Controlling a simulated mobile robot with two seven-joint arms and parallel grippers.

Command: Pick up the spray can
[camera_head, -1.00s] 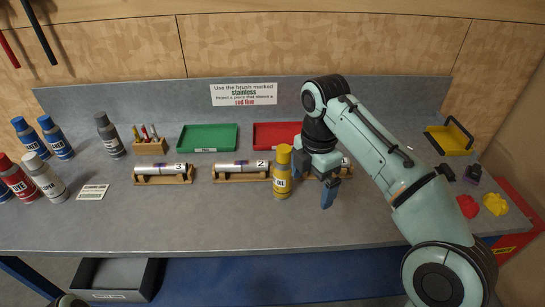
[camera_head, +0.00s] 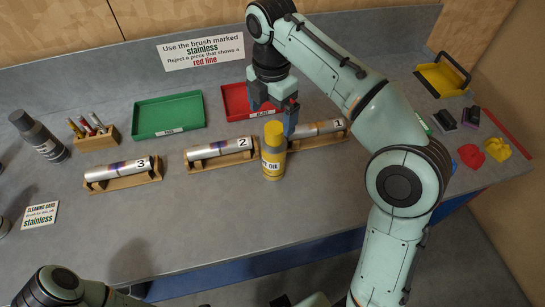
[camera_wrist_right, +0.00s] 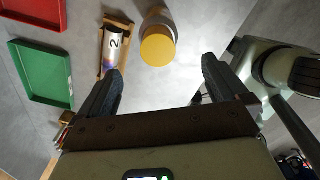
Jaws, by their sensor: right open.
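A yellow-capped can (camera_head: 273,153) with a yellow body and a label reading "OIL" stands upright on the grey bench, in front of the gap between pieces 2 and 1. My right gripper (camera_head: 275,116) is open and empty, above and behind this can in the head view. In the right wrist view the yellow cap (camera_wrist_right: 158,46) lies ahead of the open fingers (camera_wrist_right: 162,72), between their lines and apart from both. A grey can with a dark cap (camera_head: 39,136) stands at the left. My left gripper is out of view; only part of that arm shows at bottom left.
Metal pieces 3 (camera_head: 122,170), 2 (camera_head: 220,149) and 1 (camera_head: 320,130) lie on wooden holders. Behind are a green tray (camera_head: 168,115), a red tray (camera_head: 237,101) and a brush block (camera_head: 97,140).

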